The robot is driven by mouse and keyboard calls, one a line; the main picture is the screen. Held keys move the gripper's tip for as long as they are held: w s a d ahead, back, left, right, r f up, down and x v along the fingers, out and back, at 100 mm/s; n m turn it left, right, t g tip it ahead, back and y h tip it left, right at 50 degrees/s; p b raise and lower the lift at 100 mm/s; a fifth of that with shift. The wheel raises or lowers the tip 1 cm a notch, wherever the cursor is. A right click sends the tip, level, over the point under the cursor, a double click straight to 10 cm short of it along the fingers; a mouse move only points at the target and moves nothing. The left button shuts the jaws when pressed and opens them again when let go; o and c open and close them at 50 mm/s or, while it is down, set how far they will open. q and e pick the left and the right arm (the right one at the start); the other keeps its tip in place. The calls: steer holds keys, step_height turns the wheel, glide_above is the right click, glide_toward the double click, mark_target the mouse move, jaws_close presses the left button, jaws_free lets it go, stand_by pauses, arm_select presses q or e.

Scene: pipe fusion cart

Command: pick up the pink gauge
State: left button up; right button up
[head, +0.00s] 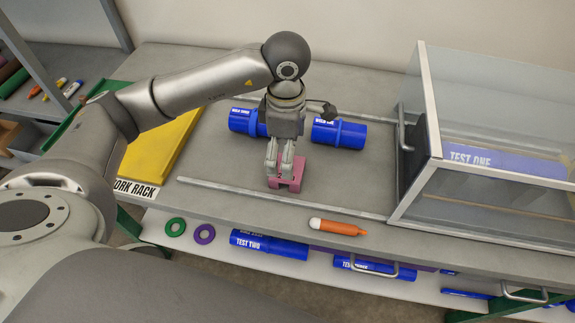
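The pink gauge (296,180) is a small blocky piece standing on the grey worktop, near the middle of the head view. My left gripper (279,173) points down right at the gauge, its two fingers overlapping the gauge's left and upper part. The fingers have a narrow gap between them. They hide part of the gauge, and I cannot tell whether they grip it. My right gripper is not in view.
Blue pipe pieces (340,134) lie behind the gauge. A thin rail (235,192) and an orange marker (343,228) lie in front. A glass-sided case (430,150) stands at right, a yellow panel (168,150) at left. A lower shelf holds rings and blue pipes.

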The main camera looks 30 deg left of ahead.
arm_select(q)
steer(key=f, duration=0.1)
steer(key=f+p, duration=0.1)
steer(key=f, duration=0.2)
steer(key=shift+s+d+p, duration=0.25)
steer(key=shift+s+p, duration=0.05)
steer(key=shift+p, duration=0.1)
steer(key=shift+f, duration=0.6)
steer(key=c, duration=1.1)
